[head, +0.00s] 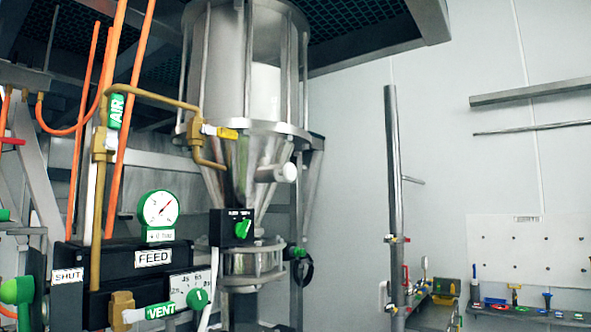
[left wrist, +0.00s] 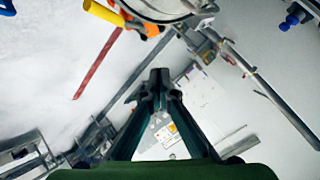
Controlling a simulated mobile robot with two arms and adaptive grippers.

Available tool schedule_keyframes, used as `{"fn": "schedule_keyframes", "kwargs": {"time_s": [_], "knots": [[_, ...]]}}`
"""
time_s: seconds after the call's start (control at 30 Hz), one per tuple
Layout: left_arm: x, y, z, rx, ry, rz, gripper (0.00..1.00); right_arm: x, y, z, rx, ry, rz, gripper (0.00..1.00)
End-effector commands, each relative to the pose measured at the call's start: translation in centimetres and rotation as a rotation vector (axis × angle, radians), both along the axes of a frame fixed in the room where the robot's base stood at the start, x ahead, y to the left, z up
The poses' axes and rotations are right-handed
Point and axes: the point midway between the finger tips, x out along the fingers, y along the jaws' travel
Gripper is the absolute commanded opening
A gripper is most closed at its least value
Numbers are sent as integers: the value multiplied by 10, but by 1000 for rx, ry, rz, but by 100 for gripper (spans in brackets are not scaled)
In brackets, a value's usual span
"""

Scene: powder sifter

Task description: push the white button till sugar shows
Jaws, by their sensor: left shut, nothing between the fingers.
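A tall sifter vessel (head: 228,70) with a clear-looking cylinder and metal rods stands at the centre of the head view. A white mass (head: 265,92) shows in its right half; I cannot tell whether it is sugar. A short white round-ended part (head: 285,173) sticks out from the cone below, and it may be the white button. My left gripper (left wrist: 158,82) shows only in the left wrist view, shut and empty, with its fingertips together and touching nothing I can see. My right gripper is in neither view.
A black FEED box (head: 150,258) with a gauge (head: 158,208) stands left of the cone. A green switch (head: 242,229) sits on a black box below it. A grey post (head: 394,190) rises to the right. Orange hoses (head: 82,130) run at left. Open space lies between vessel and post.

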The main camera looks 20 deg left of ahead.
Motion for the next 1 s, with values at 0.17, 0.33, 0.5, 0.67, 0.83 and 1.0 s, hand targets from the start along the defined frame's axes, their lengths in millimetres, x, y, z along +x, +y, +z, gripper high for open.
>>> {"fn": "schedule_keyframes", "kwargs": {"time_s": [0.17, 0.33, 0.5, 0.67, 0.83, 1.0], "knots": [[34, 3, 103, 106, -144, -61, 0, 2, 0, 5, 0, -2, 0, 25], [51, 10, 199, 207, -268, -99, 0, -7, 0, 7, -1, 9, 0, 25], [56, 21, 298, 311, -389, -117, 0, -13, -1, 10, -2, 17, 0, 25], [47, 36, 393, 405, -497, -115, 0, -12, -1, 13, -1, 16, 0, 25], [25, 55, 488, 496, -602, -97, 0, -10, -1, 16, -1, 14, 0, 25], [1, 70, 554, 557, -674, -77, 0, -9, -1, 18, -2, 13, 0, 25]]}}
